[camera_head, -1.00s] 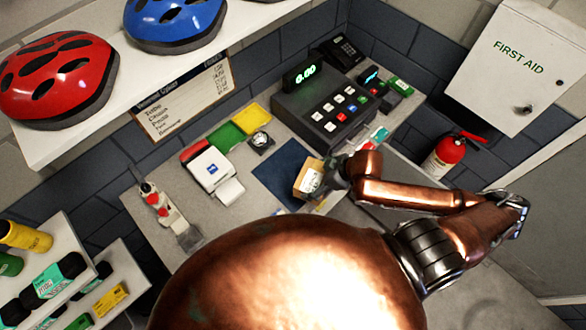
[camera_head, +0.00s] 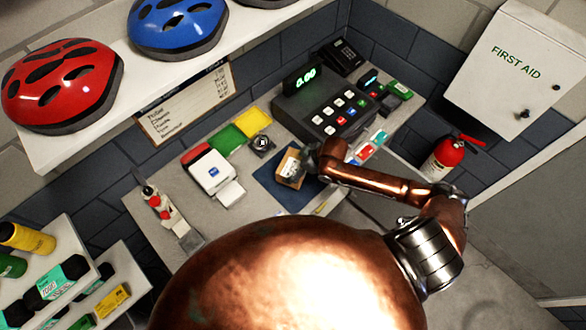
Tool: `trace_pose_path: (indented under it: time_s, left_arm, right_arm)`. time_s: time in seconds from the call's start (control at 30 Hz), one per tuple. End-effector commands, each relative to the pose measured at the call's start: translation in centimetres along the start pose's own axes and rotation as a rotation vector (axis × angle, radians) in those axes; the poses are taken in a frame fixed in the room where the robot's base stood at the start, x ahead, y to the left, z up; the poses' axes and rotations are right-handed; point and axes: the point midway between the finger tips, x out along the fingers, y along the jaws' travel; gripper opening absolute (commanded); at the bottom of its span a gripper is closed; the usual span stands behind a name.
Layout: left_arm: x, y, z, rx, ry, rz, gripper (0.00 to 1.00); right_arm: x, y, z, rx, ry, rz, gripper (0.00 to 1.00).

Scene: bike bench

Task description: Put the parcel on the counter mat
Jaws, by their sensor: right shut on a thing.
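The parcel (camera_head: 289,168) is a small brown box with a pale label on its top. It is over the right part of the dark blue counter mat (camera_head: 278,196) on the grey counter. I cannot tell whether it touches the mat. My right gripper (camera_head: 306,165) is at the parcel's right side and is shut on it. The fingertips are small and partly hidden by my wrist. My left gripper is not in view.
A cash register (camera_head: 333,102) stands behind the mat. A white card printer (camera_head: 212,172) is to the left, with a small round device (camera_head: 262,143) behind the mat. Coloured items (camera_head: 365,152) lie right of my gripper. Helmets sit on a shelf above.

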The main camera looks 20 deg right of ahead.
Motion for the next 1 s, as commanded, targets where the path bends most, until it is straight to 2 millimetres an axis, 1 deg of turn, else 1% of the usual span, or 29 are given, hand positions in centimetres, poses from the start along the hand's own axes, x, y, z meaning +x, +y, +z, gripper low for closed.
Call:
trace_pose_path:
  time_s: [0.03,0.13,0.2,0.33,0.77,0.8,0.87,1.0]
  left_arm:
    - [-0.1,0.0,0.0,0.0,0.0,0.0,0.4]
    - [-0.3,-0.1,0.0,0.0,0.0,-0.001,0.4]
    - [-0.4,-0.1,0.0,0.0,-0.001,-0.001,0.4]
    - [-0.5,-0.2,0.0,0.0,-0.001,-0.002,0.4]
    - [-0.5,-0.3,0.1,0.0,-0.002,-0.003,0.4]
    - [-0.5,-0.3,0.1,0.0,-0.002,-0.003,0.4]
    - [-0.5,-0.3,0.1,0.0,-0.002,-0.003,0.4]
    - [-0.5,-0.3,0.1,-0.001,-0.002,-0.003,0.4]
  right_arm:
    - [0.2,0.1,-0.3,-0.001,0.005,0.0,0.48]
    - [1.2,0.4,-0.2,-0.001,0.003,0.0,0.48]
    - [2.0,0.3,0.6,0.001,0.002,-0.001,0.48]
    - [3.1,0.4,1.3,-0.002,0.003,0.001,0.48]
    - [3.7,0.3,1.6,-0.002,0.004,0.001,0.48]
    - [3.7,0.3,1.8,-0.001,0.0,0.0,0.97]
    - [3.7,0.3,1.8,-0.001,0.0,0.0,1.0]
    - [3.7,0.3,1.8,-0.001,0.0,0.0,1.0]
